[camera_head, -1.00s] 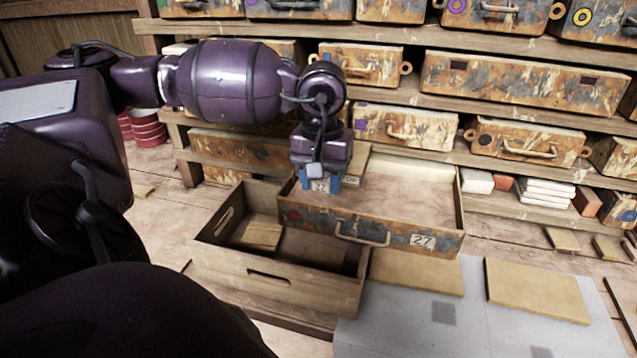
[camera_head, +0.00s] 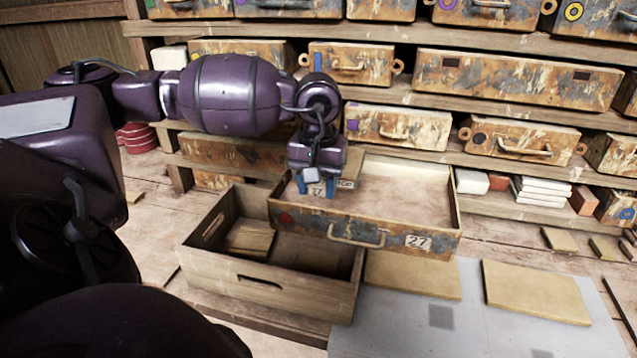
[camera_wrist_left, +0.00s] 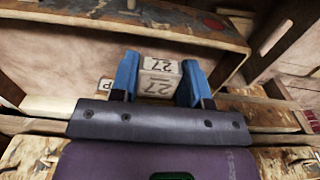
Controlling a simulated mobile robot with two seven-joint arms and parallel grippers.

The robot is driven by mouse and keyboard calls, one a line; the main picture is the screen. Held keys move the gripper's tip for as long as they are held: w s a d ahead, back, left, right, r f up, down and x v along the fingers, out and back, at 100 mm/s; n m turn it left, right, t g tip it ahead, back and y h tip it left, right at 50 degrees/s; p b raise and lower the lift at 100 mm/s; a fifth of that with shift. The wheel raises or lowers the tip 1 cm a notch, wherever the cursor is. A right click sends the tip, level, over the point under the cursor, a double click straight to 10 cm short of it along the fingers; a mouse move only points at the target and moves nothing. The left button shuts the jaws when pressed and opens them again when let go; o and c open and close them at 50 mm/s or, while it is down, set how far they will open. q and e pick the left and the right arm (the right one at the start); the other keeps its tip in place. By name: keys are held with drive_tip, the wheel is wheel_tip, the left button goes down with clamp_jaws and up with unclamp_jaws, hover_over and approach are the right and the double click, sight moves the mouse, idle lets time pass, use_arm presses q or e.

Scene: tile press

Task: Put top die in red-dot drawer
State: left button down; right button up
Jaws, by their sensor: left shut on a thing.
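My left gripper (camera_head: 316,188) is shut on a pale die (camera_wrist_left: 158,76) marked 27, held between its blue fingers. In the head view the gripper points down at the left end of the pulled-out red-dot drawer (camera_head: 345,234). The drawer has a rusty front with a red dot at left, a handle and a 27 label. Its visible floor is bare. I cannot tell whether the die touches the drawer floor. My right gripper is not in view.
An open wooden crate (camera_head: 265,292) holding a wooden piece (camera_head: 250,240) stands below and left of the drawer. Shelves of rusty drawers (camera_head: 398,127) rise behind. Flat tan boards (camera_head: 535,292) lie on the grey mat (camera_head: 480,335) at front right.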

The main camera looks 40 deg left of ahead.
use_arm(q)
drive_tip(key=c, duration=0.7)
unclamp_jaws()
drive_tip(key=shift+r, duration=0.1)
drive_tip(key=shift+o, duration=0.9)
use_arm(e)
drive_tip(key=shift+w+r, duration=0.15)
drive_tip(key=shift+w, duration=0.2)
use_arm(q)
wheel_tip(320, 180, up, 11)
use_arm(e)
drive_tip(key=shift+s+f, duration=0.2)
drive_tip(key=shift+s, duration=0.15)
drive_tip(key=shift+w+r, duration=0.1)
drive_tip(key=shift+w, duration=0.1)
use_arm(q)
drive_tip(key=shift+s+f, duration=0.1)
drive_tip(key=shift+f, duration=0.1)
